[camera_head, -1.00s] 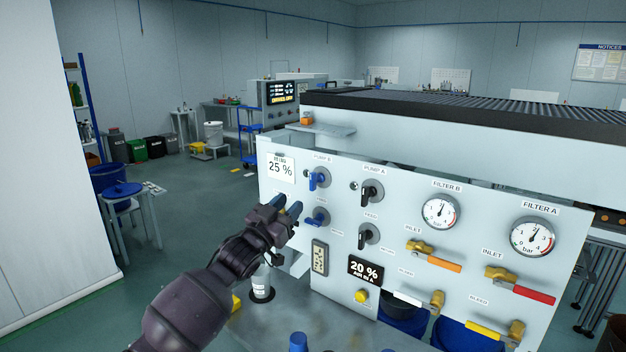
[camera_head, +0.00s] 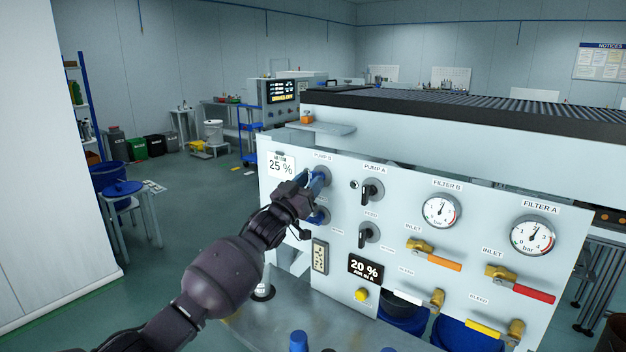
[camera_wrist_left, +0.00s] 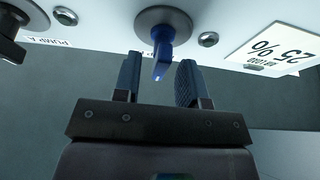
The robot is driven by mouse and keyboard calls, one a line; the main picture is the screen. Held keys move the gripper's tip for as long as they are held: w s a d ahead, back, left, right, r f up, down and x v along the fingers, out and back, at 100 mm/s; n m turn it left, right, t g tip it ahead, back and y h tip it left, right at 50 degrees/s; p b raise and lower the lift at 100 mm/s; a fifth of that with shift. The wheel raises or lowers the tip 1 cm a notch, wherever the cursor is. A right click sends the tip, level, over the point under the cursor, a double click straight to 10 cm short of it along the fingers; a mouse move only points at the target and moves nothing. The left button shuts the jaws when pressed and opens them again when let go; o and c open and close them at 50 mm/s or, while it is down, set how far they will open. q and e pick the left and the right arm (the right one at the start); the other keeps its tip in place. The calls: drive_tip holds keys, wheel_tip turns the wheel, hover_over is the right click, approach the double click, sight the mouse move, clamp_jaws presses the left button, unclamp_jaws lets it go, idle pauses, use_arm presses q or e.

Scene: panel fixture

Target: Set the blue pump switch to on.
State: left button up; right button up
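The blue pump switch (camera_head: 321,176) sits under the PUMP B label at the upper left of the white panel (camera_head: 400,262). In the head view my left gripper (camera_head: 312,182) is at this switch and partly covers it. In the left wrist view the blue switch handle (camera_wrist_left: 162,50) hangs from its round grey plate, between and just beyond the fingertips of my open left gripper (camera_wrist_left: 158,75). A gap shows on both sides of the handle. A second blue knob (camera_head: 320,216) below is partly hidden by the gripper. My right gripper is not in view.
A black PUMP A switch (camera_head: 371,192) and a black knob (camera_head: 367,236) are to the right. Gauges (camera_head: 441,210) and coloured valve handles (camera_head: 445,262) fill the panel's right side. A 25 % card (camera_head: 281,166) is left of the switch.

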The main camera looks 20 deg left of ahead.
use_arm(q)
drive_tip(key=shift+x, duration=0.9)
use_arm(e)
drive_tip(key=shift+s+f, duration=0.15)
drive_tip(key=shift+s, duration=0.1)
use_arm(q)
drive_tip(key=shift+c, duration=0.6)
clamp_jaws()
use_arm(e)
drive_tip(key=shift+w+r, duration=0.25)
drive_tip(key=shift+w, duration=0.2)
